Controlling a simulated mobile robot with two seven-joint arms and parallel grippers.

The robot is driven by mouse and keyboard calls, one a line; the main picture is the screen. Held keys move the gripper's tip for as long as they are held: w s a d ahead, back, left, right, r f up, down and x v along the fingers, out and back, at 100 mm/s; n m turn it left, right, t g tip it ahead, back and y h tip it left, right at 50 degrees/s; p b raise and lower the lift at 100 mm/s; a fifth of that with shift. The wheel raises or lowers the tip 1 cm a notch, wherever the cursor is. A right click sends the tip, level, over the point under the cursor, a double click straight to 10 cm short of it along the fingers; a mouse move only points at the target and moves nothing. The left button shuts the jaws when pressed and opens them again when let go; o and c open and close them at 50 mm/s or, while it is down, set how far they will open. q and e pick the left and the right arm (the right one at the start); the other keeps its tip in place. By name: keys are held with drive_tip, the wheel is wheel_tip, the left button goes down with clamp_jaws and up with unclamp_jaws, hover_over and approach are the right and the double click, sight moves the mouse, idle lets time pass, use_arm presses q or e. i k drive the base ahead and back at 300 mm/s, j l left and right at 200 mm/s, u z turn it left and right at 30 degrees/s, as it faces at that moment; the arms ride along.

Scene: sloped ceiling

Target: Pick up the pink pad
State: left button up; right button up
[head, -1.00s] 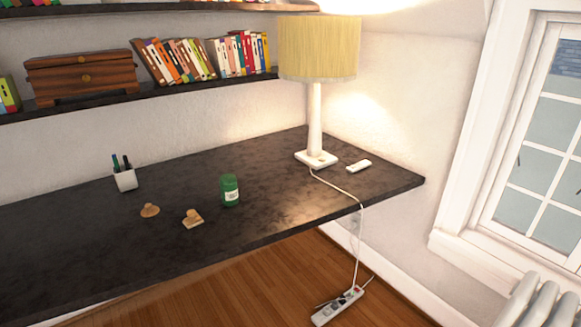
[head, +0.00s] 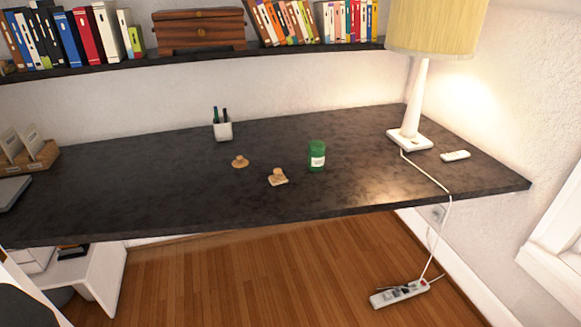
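I cannot make out a pink pad anywhere in the head view. The dark desk (head: 130,200) spans the view. Near its middle lie two small tan wooden objects with knobs, a round one (head: 240,162) and a squarer one (head: 278,178). A green jar (head: 316,156) with a pale label stands upright to their right. A white cup (head: 223,132) with pens stands behind them. Neither of my grippers is in view.
A lamp (head: 410,138) and a white remote (head: 455,156) are on the right. A wooden holder (head: 36,160) and a grey flat object (head: 12,192) are at the left. A power strip (head: 398,294) lies on the floor. Bare desk separates these.

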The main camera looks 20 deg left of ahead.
sight(278, 177)
drive_tip(key=i+j, duration=0.15)
drive_tip(key=j, duration=0.25)
drive_tip(key=i+j, duration=0.1)
drive_tip(key=j, duration=0.35)
drive_tip(key=i+j, duration=0.15)
drive_tip(key=j, duration=0.25)
drive_tip(key=i+j, duration=0.1)
drive_tip(key=j, duration=0.35)
drive_tip(key=i+j+z, duration=0.15)
drive_tip(key=j, duration=0.15)
drive_tip(key=z, duration=1.3)
